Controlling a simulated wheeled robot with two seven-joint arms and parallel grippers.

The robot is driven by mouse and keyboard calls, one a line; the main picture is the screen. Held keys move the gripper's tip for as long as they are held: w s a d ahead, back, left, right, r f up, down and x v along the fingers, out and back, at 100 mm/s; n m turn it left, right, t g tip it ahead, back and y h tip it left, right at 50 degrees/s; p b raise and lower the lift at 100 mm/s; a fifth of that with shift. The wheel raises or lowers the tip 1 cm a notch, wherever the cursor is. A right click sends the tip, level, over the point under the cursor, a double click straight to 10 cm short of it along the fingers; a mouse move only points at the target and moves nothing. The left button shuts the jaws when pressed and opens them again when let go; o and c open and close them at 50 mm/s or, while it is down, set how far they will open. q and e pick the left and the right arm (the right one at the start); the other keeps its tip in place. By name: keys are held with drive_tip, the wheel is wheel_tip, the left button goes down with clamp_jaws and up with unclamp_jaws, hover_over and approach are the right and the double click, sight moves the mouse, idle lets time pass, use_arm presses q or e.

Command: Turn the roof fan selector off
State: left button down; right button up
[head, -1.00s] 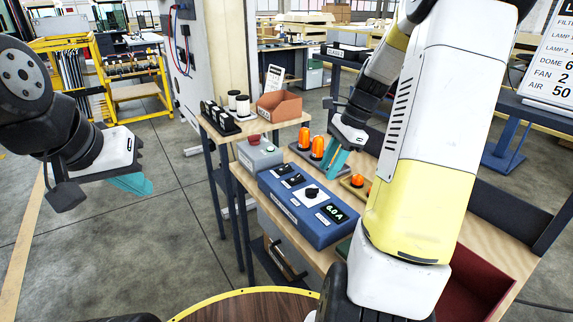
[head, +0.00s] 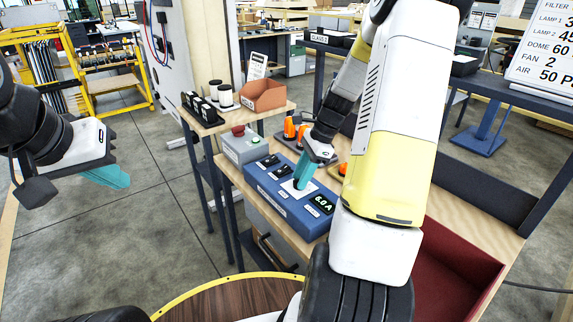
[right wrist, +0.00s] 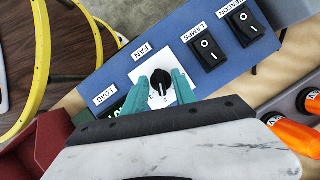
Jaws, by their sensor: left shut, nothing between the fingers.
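The fan selector is a black rotary knob (right wrist: 161,80) on a white plate, under the label FAN, on the blue switch box (right wrist: 120,72). Its white mark points toward the gripper side; the position marks around it are largely hidden. My right gripper (right wrist: 160,86) is open, its teal fingers on either side of the knob; contact is unclear. In the head view the right gripper (head: 303,180) reaches down to the blue box (head: 296,212) and hides the knob. The box's display (head: 321,204) reads 6.0 A. My left gripper (head: 115,177) is shut and empty over open floor.
A grey box with a red button (head: 239,131), orange beacons (head: 290,128) and a red bin (head: 450,262) are nearby. A sign (head: 548,55) lists FAN 2.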

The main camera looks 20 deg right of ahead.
clamp_jaws()
drive_tip(key=shift+n, duration=0.3)
drive_tip(key=n, duration=0.1)
drive_tip(key=n+g, duration=0.1)
drive_tip(key=n, duration=0.1)
drive_tip(key=shift+w+n+g, duration=0.2)
drive_tip(key=shift+n+g, duration=0.1)
drive_tip(key=n+g+h, duration=0.1)
drive_tip(key=n, duration=0.3)
drive_tip(key=shift+w+a, duration=0.1)
drive_tip(key=n, duration=0.2)
drive_tip(key=n+g+h, duration=0.1)
drive_tip(key=n, duration=0.2)
drive_tip(key=shift+a+g+h, duration=0.1)
drive_tip(key=shift+g+h, duration=0.2)
drive_tip(key=shift+w+a+n+h, duration=0.1)
drive_tip(key=shift+n+h, duration=0.7)
drive_tip(key=shift+n, duration=1.5)
